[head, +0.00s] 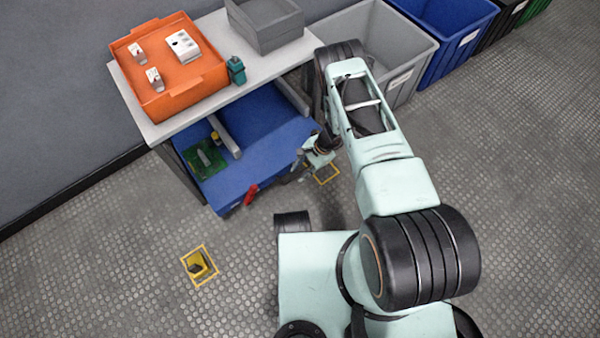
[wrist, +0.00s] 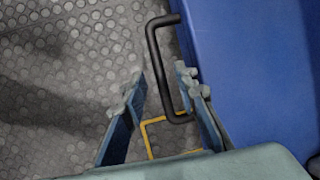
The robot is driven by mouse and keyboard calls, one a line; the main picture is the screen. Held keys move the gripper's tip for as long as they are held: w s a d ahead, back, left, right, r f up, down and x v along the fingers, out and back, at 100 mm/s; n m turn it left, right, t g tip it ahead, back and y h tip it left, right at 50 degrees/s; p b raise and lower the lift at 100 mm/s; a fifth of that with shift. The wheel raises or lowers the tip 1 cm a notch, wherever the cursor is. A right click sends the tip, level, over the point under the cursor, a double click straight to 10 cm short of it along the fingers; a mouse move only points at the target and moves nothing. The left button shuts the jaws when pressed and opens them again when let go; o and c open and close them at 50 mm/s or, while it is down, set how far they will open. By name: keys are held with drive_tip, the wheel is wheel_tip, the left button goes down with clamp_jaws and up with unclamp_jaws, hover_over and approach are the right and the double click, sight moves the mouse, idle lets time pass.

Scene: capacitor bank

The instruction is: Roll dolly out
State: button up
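The dolly (head: 255,155) is a blue platform low under the bench, its front edge showing past the bench top. In the wrist view, the dolly (wrist: 240,70) fills the right side, and a black U-shaped handle (wrist: 155,60) sticks out from its edge. My gripper (head: 316,163) is at the dolly's front right corner. In the wrist view, my gripper (wrist: 162,95) is open, with the handle's lower part showing between its two fingers. I cannot tell whether either finger touches the handle. A red part (head: 250,194) sits at the dolly's front edge.
The bench (head: 168,125) carries an orange tray (head: 190,88) and a grey bin (head: 265,25). A green item (head: 205,160) lies on the dolly. A yellow-and-dark object (head: 198,264) sits in a yellow floor square. Large bins (head: 365,30) stand back right. Floor lies open front left.

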drive_tip(key=shift+f, duration=0.15)
drive_tip(key=shift+c, duration=0.3)
clamp_jaws()
